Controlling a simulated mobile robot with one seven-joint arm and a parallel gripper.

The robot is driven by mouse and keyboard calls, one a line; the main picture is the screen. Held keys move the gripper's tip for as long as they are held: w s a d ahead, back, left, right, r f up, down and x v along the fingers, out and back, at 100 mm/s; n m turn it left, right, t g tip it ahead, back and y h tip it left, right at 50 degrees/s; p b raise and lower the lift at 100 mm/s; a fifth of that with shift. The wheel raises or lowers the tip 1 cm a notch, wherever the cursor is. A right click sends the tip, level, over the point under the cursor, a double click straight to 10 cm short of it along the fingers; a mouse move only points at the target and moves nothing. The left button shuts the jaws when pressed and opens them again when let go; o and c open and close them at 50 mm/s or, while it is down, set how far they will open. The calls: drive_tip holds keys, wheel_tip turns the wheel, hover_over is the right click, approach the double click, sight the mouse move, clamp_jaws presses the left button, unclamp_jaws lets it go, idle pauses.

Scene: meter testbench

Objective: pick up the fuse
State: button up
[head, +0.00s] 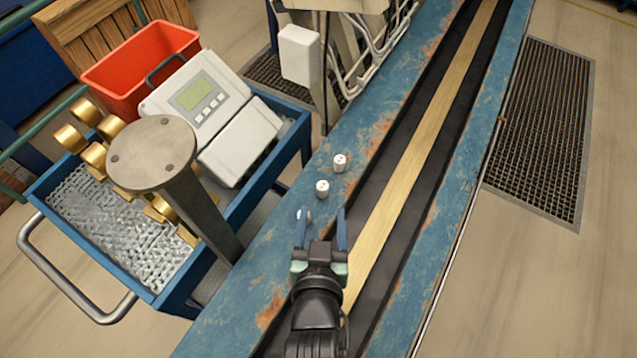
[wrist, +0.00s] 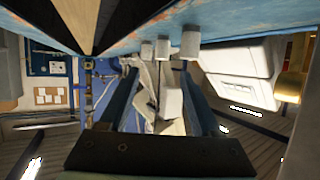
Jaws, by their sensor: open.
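Several small white cylinders that look like fuses stand on the blue bench. In the head view one fuse (head: 340,162) is farthest, and a second fuse (head: 322,188) stands just ahead of my gripper (head: 322,211). A third fuse (head: 307,215) is partly hidden by my left finger. My gripper is open, with nothing between its blue fingers. In the wrist view, which looks upside down, three white cylinders show near the top: one fuse (wrist: 190,42) looks largest, with two smaller ones (wrist: 162,49) beside it. I cannot tell whether any finger touches a fuse.
The worn blue bench (head: 385,115) has a dark channel with a yellowish strip (head: 420,150) to the right. At left a blue cart (head: 45,185) holds a red bin (head: 135,60), a grey meter (head: 195,95) and brass parts. A round-topped metal post (head: 152,150) stands by it.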

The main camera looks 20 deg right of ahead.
sight(323, 191)
drive_tip(key=x, duration=0.6)
drive_tip(key=p+x, duration=0.1)
drive_tip(key=x, duration=0.2)
drive_tip(key=shift+w+f, duration=0.25)
drive_tip(key=shift+f, duration=0.15)
drive_tip(key=shift+c, duration=0.3)
clamp_jaws()
